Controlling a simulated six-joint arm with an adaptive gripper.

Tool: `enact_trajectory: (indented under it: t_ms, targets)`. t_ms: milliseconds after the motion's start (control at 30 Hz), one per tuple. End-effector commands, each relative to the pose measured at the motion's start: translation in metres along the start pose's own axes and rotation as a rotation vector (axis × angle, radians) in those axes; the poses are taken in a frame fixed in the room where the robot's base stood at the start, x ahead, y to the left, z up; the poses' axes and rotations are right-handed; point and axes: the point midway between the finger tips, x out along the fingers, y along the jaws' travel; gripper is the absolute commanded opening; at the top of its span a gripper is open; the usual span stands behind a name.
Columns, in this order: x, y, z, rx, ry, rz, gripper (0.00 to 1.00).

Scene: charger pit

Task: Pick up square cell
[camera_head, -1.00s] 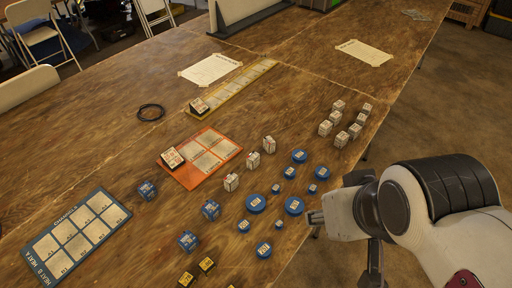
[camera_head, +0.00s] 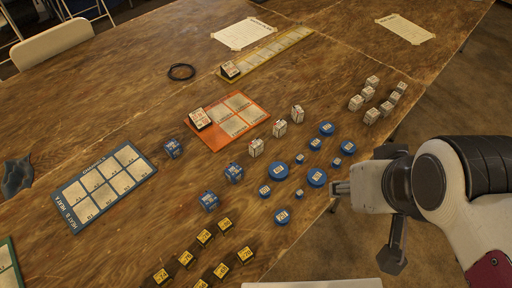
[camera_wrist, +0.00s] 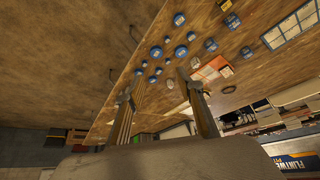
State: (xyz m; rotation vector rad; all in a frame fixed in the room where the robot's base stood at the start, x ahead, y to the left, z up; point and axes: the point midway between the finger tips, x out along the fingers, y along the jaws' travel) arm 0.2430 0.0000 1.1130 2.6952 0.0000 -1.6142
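Several square cells stand on the wooden table: blue ones (camera_head: 234,171), white ones (camera_head: 281,128), and black ones with yellow tops (camera_head: 225,224). I cannot tell which one the task means. My gripper (camera_head: 341,188) is at the table's right edge, just right of the blue round discs (camera_head: 317,177), and holds nothing that I can see. In the wrist view my gripper (camera_wrist: 155,84) has its two fingers well apart with nothing between them. Discs and cells show beyond the fingertips there. Nothing touches the fingers.
A blue tray (camera_head: 153,171) and an orange tray (camera_head: 263,112) with a cell on it lie left of the cells. A long yellow tray (camera_head: 270,51) lies farther back. A black ring (camera_head: 182,72) and paper sheets (camera_head: 244,34) are behind. The table's left part is mostly clear.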

Motion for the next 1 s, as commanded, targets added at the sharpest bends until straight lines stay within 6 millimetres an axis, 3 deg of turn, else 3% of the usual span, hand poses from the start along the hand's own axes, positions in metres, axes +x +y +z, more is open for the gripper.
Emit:
enact_trajectory:
  t_ms: [700, 867, 1000]
  targets:
    - [0.001, -0.002, -0.003, -0.001, 0.003, -0.006, 0.41]
    - [0.004, -0.012, -0.018, -0.002, 0.022, -0.037, 0.41]
    - [0.010, -0.029, -0.042, 0.002, 0.054, -0.088, 0.41]
